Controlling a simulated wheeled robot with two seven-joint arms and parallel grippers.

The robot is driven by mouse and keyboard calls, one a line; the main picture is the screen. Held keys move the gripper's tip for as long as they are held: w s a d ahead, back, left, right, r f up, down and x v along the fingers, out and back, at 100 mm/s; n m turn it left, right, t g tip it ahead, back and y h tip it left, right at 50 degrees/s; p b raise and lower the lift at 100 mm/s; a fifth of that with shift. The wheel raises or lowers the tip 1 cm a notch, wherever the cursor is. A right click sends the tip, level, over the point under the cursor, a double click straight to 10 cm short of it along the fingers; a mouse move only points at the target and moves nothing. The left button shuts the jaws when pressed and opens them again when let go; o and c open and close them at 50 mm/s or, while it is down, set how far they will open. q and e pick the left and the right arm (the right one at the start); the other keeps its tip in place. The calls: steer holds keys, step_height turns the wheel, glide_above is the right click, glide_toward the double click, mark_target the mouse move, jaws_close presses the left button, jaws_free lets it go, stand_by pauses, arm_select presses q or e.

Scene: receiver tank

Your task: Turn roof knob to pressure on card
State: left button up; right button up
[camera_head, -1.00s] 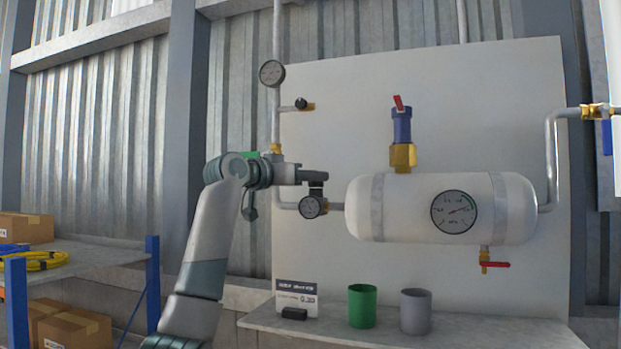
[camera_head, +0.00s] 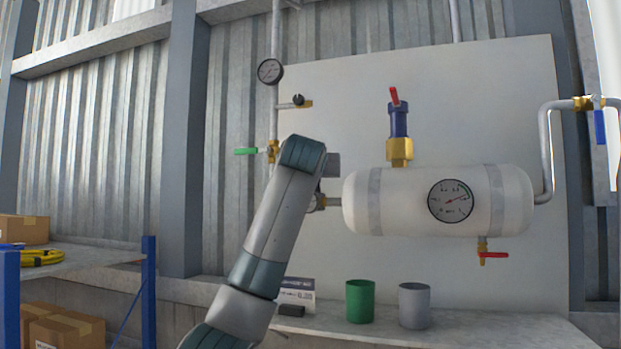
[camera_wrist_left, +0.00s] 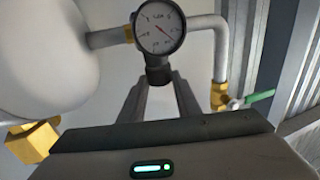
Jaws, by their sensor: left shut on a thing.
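The black regulator knob (camera_wrist_left: 158,74) sits against a small round gauge (camera_wrist_left: 160,26) with a red needle, on the pipe beside the tank. My left gripper (camera_wrist_left: 158,88) is shut on the knob, one finger on each side. My right gripper is not in view.
The white tank (camera_head: 410,205) carries a large gauge (camera_head: 451,201), a blue-and-brass valve (camera_head: 399,128) and a red-handled drain (camera_head: 493,255). A green-handled valve (camera_head: 247,151) is left of my arm. A green cup (camera_head: 360,301) and grey cup (camera_head: 414,306) stand below the tank.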

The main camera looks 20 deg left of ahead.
arm_select(q)
steer(key=shift+d+n+g+y, duration=0.2)
steer(key=shift+n+y, duration=0.2)
steer(key=shift+y, duration=0.2)
steer(key=shift+d+n+g+y, duration=0.1)
steer(key=shift+n+g+y, duration=0.1)
steer(key=shift+n+y, duration=0.3)
steer(key=shift+w+n+g+y+p, duration=0.1)
steer(key=shift+n+g+y+p, duration=0.5)
steer(key=shift+y, duration=0.7)
steer(key=o, duration=1)
